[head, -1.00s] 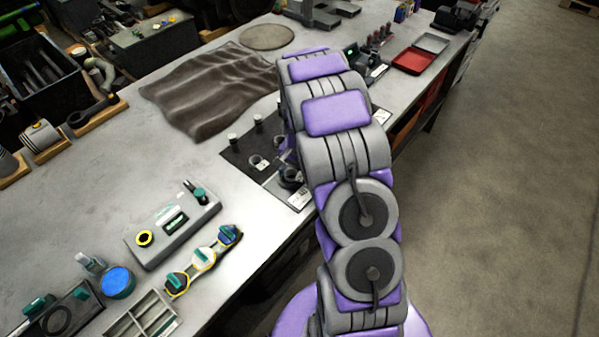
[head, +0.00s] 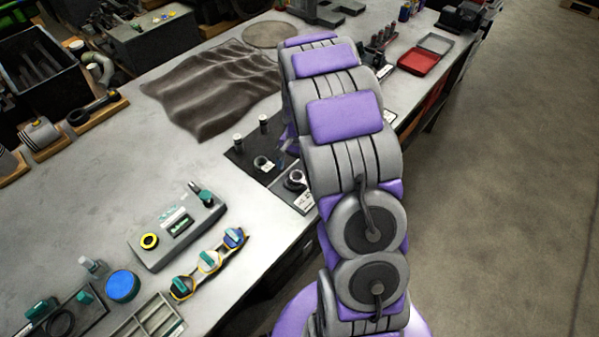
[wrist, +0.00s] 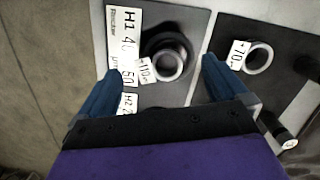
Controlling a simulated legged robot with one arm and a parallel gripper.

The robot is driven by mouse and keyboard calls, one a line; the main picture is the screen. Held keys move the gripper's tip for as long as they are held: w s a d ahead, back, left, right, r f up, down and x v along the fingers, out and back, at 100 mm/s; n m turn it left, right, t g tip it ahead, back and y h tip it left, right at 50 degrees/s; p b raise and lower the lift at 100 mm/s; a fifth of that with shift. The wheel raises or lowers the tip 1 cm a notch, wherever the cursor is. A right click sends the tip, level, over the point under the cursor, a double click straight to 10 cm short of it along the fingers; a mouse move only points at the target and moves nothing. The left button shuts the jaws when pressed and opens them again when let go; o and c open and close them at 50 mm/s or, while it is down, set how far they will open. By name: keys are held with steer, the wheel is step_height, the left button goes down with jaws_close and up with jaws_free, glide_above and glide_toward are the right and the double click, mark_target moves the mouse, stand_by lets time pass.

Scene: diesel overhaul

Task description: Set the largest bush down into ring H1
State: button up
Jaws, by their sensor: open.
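In the wrist view, a grey bush (wrist: 169,66) with a "+110" tag stands at the dark ring H1 (wrist: 160,42), beside the label "H1" (wrist: 124,38). The dark ring shows around and behind it; how deep the bush sits, I cannot tell. My gripper (wrist: 161,68) is open, with one blue finger on each side of the bush and clear of it. In the head view the bush (head: 297,179) shows by the white label (head: 304,201); my arm hides the gripper there.
A smaller bush (wrist: 259,58) tagged "+70" lies on the dark mat (wrist: 228,28) to the right, with a pale-topped peg (wrist: 288,143) nearby. A label "H2" (wrist: 128,103) is partly behind my fingers. A brown cloth (head: 215,85) and a grey device (head: 177,228) lie on the bench.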

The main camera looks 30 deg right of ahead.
steer(key=shift+d+r+p, duration=0.9)
steer(key=shift+d+r, duration=1.05)
steer(key=shift+r, duration=4.15)
steer(key=s+a+r+n, duration=0.4)
steer(key=s+a+r, duration=0.3)
steer(key=s+a, duration=0.4)
steer(key=s+a+n, duration=0.3)
steer(key=s, duration=0.7)
steer(key=s+a+r+n+h, duration=0.1)
steer(key=s+a+n, duration=0.2)
steer(key=s, duration=0.7)
steer(key=shift+s+a+r+g, duration=0.25)
steer(key=shift+a+r+g, duration=0.05)
steer(key=shift+a+g, duration=0.1)
